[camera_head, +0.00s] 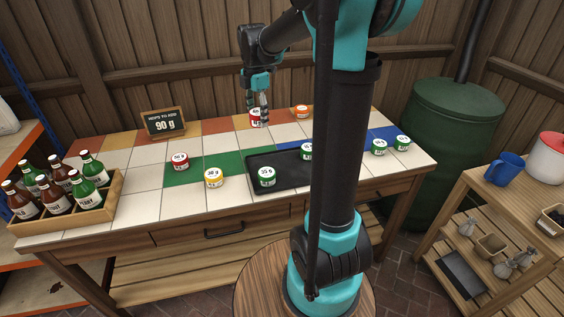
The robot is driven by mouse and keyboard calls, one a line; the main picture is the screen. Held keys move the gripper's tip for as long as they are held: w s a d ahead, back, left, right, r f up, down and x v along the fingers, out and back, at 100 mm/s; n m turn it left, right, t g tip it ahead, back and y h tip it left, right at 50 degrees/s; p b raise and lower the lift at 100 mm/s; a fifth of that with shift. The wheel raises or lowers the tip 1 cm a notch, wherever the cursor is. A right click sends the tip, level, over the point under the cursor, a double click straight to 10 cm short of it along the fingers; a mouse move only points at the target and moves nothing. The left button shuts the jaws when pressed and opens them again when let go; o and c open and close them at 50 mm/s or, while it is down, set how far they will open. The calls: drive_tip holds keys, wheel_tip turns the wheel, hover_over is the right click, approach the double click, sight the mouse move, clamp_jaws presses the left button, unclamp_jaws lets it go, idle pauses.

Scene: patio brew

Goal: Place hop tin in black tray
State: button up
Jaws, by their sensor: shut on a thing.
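My gripper (262,101) is over the back of the tiled table, pointing down, with its fingers shut on a red tin with a white lid (255,120). I cannot tell whether this tin touches the tabletop. The black tray (287,180) lies in the middle of the table, nearer the front, partly hidden by my arm. A green tin marked 35 g (267,177) stands in its front left part.
A red tin (180,161) and a yellow tin (214,178) stand left of the tray. An orange tin (299,112) stands at the back. Green tins (379,147) stand at right. A sign (165,122) reads "90 g". A bottle crate (92,215) fills the left end.

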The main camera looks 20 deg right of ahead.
sight(261, 165)
wheel_tip(261, 165, down, 18)
idle(0.5)
drive_tip(key=shift+f, duration=0.1)
drive_tip(key=o, duration=1.2)
drive_tip(key=shift+c, duration=0.2)
